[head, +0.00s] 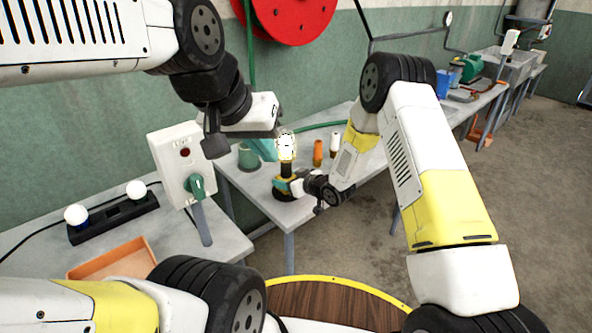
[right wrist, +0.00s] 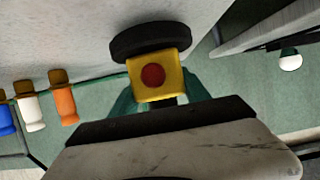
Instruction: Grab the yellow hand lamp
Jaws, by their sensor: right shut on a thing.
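The yellow hand lamp (head: 286,170) stands near the front corner of the back table, with a black round base and a pale glowing top. In the right wrist view its yellow body (right wrist: 170,86) with a red round spot sits between my teal fingers, below the black base. My right gripper (head: 284,186) is shut on the lamp from the right. My left gripper (head: 264,149) is above and left of the lamp, close to its pale top. Its fingers are partly hidden by its own body, so their opening is unclear.
An orange bottle (head: 318,153) and a white bottle (head: 334,142) stand right of the lamp. A white switch box (head: 178,160) and an orange tray (head: 112,262) are on the left. Grey floor at right is open.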

